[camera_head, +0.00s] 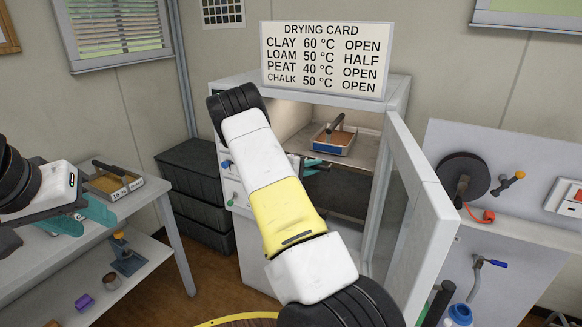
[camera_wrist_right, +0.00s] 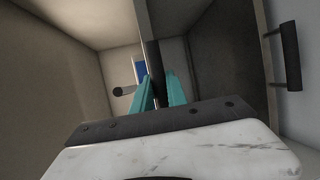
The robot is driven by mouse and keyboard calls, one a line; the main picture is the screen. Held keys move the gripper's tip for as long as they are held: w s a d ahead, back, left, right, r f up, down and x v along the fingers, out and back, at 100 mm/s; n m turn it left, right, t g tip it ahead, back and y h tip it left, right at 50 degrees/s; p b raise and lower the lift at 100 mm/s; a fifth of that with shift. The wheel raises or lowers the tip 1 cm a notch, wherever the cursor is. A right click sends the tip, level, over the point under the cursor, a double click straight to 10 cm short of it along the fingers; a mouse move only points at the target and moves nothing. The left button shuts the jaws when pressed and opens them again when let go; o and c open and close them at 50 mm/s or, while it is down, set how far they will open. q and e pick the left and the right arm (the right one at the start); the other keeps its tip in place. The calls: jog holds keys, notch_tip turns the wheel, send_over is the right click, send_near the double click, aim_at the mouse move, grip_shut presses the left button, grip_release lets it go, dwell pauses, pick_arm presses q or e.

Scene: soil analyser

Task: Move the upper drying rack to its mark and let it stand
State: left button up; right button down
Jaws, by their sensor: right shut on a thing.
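The upper drying rack (camera_head: 357,153) is a brown-grey shelf inside the open drying oven (camera_head: 398,92). A blue-edged soil tray (camera_head: 333,142) with a dark handle stands on it. My right gripper (camera_head: 314,166) reaches into the oven at the rack's front. In the right wrist view its teal fingers (camera_wrist_right: 160,92) are shut on a dark bar, the rack's front part (camera_wrist_right: 148,45), seen edge-on. The tray's blue side (camera_wrist_right: 140,70) shows beyond. My left gripper (camera_head: 82,216) is open and empty beside the left table. I cannot make out the rack's mark.
The oven door (camera_head: 427,205) stands open on the right. A drying card (camera_head: 327,60) stands on top. A second tray (camera_head: 113,184) sits on the left table (camera_head: 135,205). Dark crates (camera_head: 192,165) stand left of the oven. A dark handle (camera_wrist_right: 290,55) shows in the wrist view.

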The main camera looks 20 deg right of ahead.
jog(key=shift+w+d, duration=0.25)
jog(key=c, duration=1.3)
grip_release()
jog(key=shift+w+d, duration=0.1)
jog(key=v, duration=0.7)
jog(key=shift+a+r, duration=0.1)
jog(key=shift+a, duration=0.3)
